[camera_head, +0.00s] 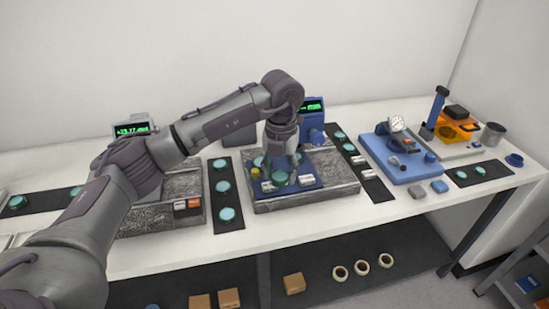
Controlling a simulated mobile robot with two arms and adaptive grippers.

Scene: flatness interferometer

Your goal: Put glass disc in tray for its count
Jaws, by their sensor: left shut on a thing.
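Several teal glass discs lie in view. Some sit on a dark strip-shaped tray (239,212) left of the middle granite block; one of these is a disc (223,186). Other discs are on the dark strip (378,191) right of the block. My left gripper (281,171) points down over a blue plate (312,172) on the granite block (340,187). It is shut on what looks like a glass disc (280,178), largely hidden by the fingers. Whether that disc touches the plate is unclear. My right gripper is not in view.
A blue base with a dial gauge (398,124) and an orange device (457,130) stand to the right. My left arm covers much of the left granite block (160,222). Boxes and rings lie below.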

